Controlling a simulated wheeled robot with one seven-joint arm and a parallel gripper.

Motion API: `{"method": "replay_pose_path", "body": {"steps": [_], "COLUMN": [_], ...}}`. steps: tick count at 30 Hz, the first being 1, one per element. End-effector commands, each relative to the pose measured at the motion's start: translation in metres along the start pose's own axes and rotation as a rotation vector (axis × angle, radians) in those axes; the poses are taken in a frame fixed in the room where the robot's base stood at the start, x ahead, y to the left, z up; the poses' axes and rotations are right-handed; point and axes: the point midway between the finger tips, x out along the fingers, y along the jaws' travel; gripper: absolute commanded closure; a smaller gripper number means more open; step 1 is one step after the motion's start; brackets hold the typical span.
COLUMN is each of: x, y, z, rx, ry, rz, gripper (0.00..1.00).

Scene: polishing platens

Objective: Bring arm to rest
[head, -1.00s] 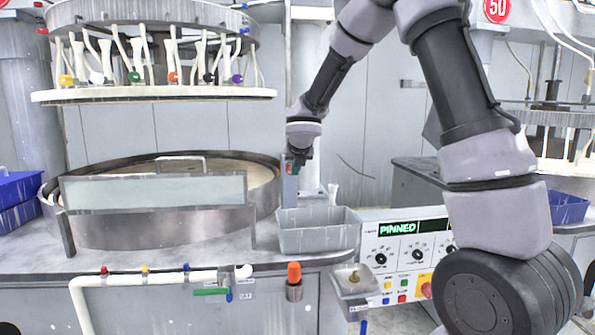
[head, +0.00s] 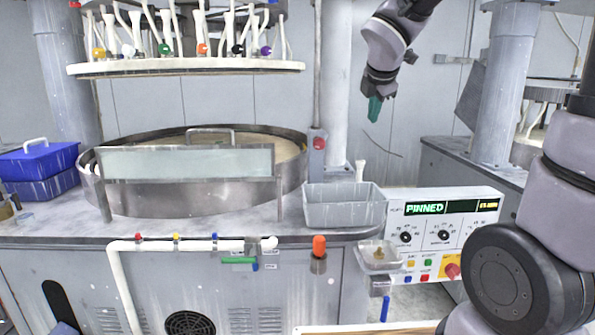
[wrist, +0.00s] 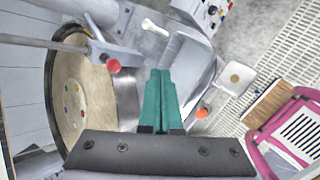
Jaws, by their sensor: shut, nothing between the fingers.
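My gripper (head: 374,108) hangs from my arm in the upper right of the head view, pointing down. Its green fingers are together and hold nothing. It is in the air, above and behind the right side of the grey bin (head: 343,207), touching nothing. In the wrist view the closed green fingers (wrist: 160,100) point over the bench, with the grey bin (wrist: 190,62) beyond them.
The round platen (head: 200,195) stands left of the bin behind a clear guard (head: 187,162). A grey post with a red button (head: 319,143) stands near the gripper. The control panel (head: 445,230) reads PINNED. A pink-framed item (wrist: 290,135) shows in the wrist view.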

Motion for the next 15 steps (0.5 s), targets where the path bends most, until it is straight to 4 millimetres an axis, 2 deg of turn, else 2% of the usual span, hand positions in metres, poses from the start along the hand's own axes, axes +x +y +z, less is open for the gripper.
{"method": "replay_pose_path", "body": {"steps": [1, 3, 5, 6, 9, 12, 15], "x": [-0.022, -0.047, -0.067, -0.080, -0.107, -0.127, -0.139], "y": [-0.020, -0.049, -0.074, -0.089, -0.120, -0.141, -0.152], "z": [0.015, 0.025, 0.029, 0.028, 0.021, 0.009, -0.001], "rx": [0.252, 0.632, 0.954, 1.162, 1.631, 1.992, 2.226], "ry": [-0.005, 0.003, 0.016, 0.028, 0.065, 0.106, 0.138], "rz": [-0.015, -0.049, -0.079, -0.100, -0.162, -0.229, -0.288], "gripper": [1.00, 1.00, 1.00, 1.00, 1.00, 1.00, 1.00]}}
